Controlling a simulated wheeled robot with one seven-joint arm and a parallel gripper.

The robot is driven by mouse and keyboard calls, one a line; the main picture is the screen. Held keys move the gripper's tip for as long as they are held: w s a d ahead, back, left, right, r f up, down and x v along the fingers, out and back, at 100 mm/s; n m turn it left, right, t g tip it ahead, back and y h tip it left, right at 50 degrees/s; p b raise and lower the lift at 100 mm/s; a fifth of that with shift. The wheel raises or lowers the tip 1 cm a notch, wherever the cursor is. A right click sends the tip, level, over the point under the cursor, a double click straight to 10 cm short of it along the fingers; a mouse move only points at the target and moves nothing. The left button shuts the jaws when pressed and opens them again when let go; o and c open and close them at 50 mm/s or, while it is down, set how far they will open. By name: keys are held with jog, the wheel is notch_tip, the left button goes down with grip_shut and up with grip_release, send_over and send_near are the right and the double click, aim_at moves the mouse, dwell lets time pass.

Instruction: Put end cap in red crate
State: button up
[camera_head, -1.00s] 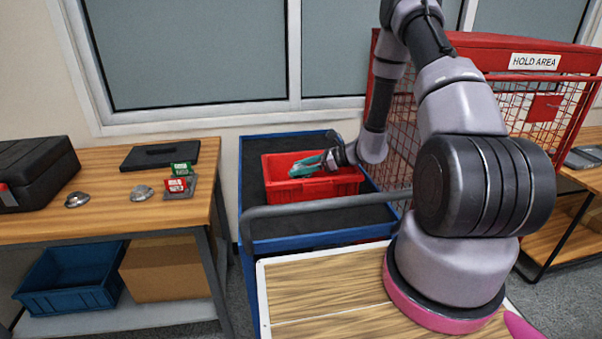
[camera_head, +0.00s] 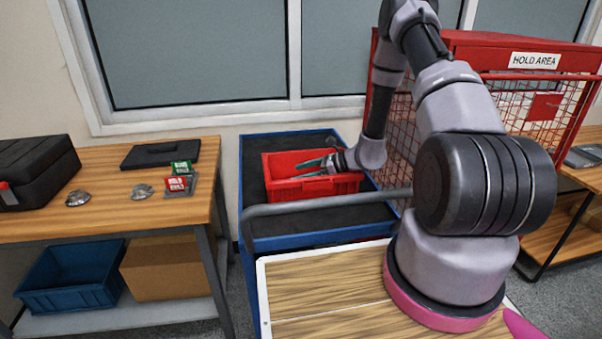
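The red crate (camera_head: 280,193) sits on the dark top of the blue cart, in the middle of the view. My gripper (camera_head: 302,168) is over the crate's opening, with its teal fingers apart and pointing left. No part shows clearly between the fingers. Two small silver domed parts lie on the left wooden bench: one domed part (camera_head: 77,198) near the black case and another domed part (camera_head: 142,191) further right. I cannot tell whether either is an end cap. The crate's floor is partly hidden by its front wall and my gripper, so I see no end cap in it.
The blue cart (camera_head: 330,237) has a grey handrail along its front. A red mesh HOLD AREA cage (camera_head: 535,58) stands close on the right. The left bench (camera_head: 100,225) carries a black case (camera_head: 35,170) and red and green tags (camera_head: 178,176).

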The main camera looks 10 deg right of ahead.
jog(key=shift+s+f, duration=0.2)
jog(key=shift+f, duration=0.1)
jog(key=r+v, duration=0.1)
jog(key=v, duration=1.1)
jog(key=s+a+r+n+g+h, duration=0.2)
jog(key=s+r+n, duration=0.25)
jog(key=r, duration=0.55)
jog(key=s+a+r+n+g+h, duration=0.2)
jog(key=s+a+r+n, duration=0.3)
jog(key=r, duration=0.6)
jog(key=s+d+r+n+t+h, duration=0.2)
jog(key=s+r+n+t+h, duration=0.1)
jog(key=s+r, duration=0.4)
jog(key=s+d+r+n+t+h, duration=0.3)
jog(key=s+r+n, duration=0.2)
jog(key=s+r, duration=0.2)
jog(key=shift+d+r+n+h, duration=0.2)
jog(key=shift+r+n+h, duration=0.15)
jog(key=shift+r, duration=0.65)
